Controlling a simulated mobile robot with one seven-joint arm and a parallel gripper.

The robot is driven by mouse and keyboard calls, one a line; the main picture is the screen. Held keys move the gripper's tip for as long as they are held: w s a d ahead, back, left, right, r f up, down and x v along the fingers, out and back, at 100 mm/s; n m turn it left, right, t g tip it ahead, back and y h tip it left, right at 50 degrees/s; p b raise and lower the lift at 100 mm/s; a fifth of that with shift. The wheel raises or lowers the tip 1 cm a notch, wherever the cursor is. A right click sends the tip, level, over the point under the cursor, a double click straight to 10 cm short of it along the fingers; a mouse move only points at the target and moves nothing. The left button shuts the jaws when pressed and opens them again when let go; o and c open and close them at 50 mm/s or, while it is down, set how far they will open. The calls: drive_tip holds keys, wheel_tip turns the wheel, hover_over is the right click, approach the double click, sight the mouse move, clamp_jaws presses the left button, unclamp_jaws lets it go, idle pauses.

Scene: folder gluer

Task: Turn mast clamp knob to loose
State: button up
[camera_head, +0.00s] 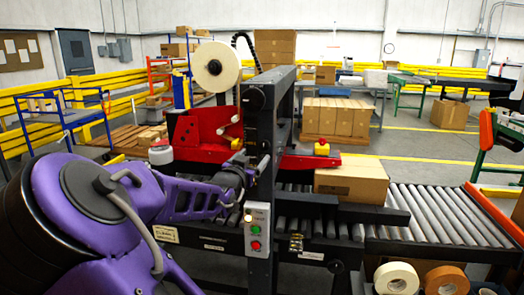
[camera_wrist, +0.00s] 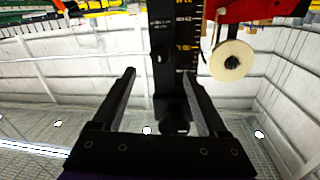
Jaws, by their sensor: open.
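The mast clamp knob (camera_head: 256,97) is a dark round knob near the top of the black upright mast (camera_head: 284,110) in the head view. In the wrist view, which looks upside down, a dark knob (camera_wrist: 175,120) shows near the mast's end, between the lines of my fingers and nearer the right one. Its pointer or setting cannot be read. My gripper (camera_wrist: 160,75) is open and empty, its two black fingers spread apart. In the head view my gripper (camera_head: 260,164) is in front of the mast, below the knob, with no clear contact.
A cream tape roll (camera_head: 215,66) hangs left of the mast top. A red machine part (camera_head: 205,132) is behind my arm. Below are a control box with buttons (camera_head: 257,230) and a roller conveyor (camera_head: 440,213) carrying a carton (camera_head: 352,181).

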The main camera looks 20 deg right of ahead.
sight(264, 145)
drive_tip(key=x, duration=0.9)
drive_tip(key=shift+b, duration=0.4)
clamp_jaws()
